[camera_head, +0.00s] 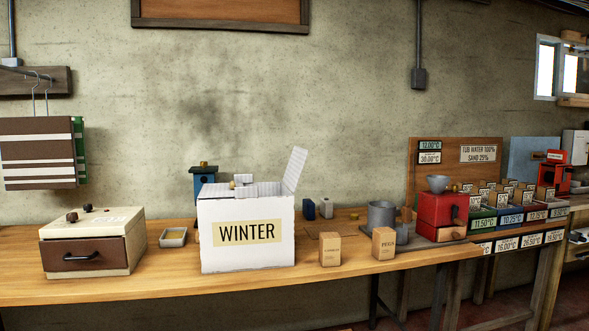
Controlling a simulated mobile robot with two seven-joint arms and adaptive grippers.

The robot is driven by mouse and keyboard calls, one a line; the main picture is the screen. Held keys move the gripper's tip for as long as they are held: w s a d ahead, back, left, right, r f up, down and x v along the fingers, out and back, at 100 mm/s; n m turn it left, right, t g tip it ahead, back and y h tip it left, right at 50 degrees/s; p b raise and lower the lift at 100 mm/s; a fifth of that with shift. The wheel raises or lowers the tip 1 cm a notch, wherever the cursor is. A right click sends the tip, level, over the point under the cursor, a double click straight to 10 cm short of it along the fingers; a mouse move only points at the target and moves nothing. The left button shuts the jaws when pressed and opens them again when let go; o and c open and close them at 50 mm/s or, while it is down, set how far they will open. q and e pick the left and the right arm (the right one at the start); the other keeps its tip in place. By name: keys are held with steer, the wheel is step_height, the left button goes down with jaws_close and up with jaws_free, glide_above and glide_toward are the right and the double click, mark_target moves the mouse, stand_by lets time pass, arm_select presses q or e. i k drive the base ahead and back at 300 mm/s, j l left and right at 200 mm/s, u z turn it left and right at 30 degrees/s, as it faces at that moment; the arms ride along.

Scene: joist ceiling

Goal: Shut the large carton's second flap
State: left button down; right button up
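The large carton (248,258) is a white box with a tan WINTER label, standing on the wooden workbench. One of its flaps (295,170) stands up on the right side, tilted outward. Other white flap panels (228,190) lie roughly flat across the top left. Small bits of the top, including a round tan knob-like thing, show near the flaps, and I cannot tell whether it lies on the carton or behind it. Neither of my grippers is in view.
A cream box with a brown drawer (82,258) and a small tray (173,237) stand left of the carton. Two small tan boxes (330,249), a grey mug (381,215) and a red grinder (441,214) stand to the right. A blue birdhouse (204,176) stands behind. The front bench edge is clear.

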mark_target(298, 157)
steer(key=i+l+u, duration=0.25)
steer(key=l, duration=0.5)
steer(key=l+u, duration=0.2)
steer(key=l, duration=0.55)
steer(key=i+l+u, duration=0.1)
steer(key=l+u, duration=0.15)
steer(key=l, duration=0.5)
steer(key=i+l+u, duration=0.1)
